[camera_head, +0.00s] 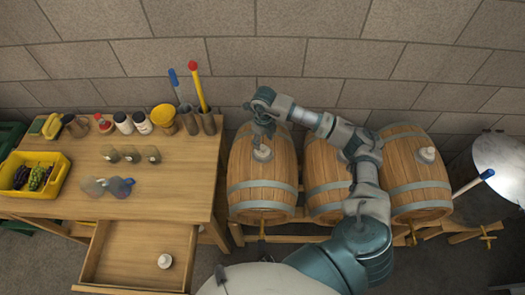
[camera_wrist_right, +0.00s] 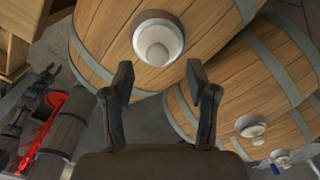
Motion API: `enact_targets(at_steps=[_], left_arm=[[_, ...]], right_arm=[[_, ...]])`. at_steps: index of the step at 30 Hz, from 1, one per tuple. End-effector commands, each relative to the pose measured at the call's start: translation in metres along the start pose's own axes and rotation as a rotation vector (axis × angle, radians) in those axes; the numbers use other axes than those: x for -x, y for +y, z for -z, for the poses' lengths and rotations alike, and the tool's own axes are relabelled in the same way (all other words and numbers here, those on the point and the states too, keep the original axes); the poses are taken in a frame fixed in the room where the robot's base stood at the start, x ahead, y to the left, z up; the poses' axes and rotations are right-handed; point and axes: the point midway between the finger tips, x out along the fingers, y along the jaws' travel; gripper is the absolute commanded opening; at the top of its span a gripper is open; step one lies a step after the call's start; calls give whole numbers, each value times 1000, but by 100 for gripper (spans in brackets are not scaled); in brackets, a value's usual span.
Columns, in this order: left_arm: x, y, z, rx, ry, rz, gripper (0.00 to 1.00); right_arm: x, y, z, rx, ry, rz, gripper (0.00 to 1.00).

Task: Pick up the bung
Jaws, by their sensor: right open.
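A pale bung (camera_head: 263,153) sits in the top of the left barrel (camera_head: 262,190). My right gripper (camera_head: 264,132) is just above and behind it, pointing down. In the right wrist view the bung (camera_wrist_right: 157,42) shows as a white rounded plug in a pale ring, beyond the spread fingertips of my right gripper (camera_wrist_right: 160,78). The fingers are open with nothing between them; I see no contact. Another pale bung (camera_head: 428,155) sits on the right barrel (camera_head: 412,180). A small white bung-like piece (camera_head: 164,261) lies in the open drawer. My left gripper is not in view.
A wooden table (camera_head: 180,180) at left holds a yellow crate (camera_head: 58,176), several bottles and jars, tinted glasses (camera_head: 107,187) and brushes in tubes. Its drawer (camera_head: 120,255) is pulled out. The middle barrel (camera_head: 326,175) is partly behind my right arm. A stone wall stands behind.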

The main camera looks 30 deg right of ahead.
Motion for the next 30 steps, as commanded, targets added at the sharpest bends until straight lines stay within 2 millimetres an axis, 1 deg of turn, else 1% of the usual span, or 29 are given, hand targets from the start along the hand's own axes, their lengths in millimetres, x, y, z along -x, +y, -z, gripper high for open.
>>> enact_targets(at_steps=[2,6,9,12,18,20,21,23,24,25,30], left_arm=[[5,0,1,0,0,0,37],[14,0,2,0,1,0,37],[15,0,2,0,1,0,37],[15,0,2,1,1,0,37],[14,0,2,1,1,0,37],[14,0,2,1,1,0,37],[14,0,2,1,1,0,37],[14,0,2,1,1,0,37],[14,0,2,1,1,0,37],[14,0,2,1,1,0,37],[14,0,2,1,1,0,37]], right_arm=[[-8,1,0,0,3,-1,58],[-32,2,-2,-2,5,-2,58],[-44,2,-3,0,2,-2,58],[-50,1,-3,-1,3,-2,58],[-51,2,-3,0,1,-1,58],[-51,2,-3,0,1,-1,43],[-51,2,-3,0,1,-1,33],[-51,2,-3,0,2,-1,18],[-51,2,-3,0,2,-1,8],[-51,2,-3,0,2,-1,0],[-52,1,-3,-1,4,-1,0]])
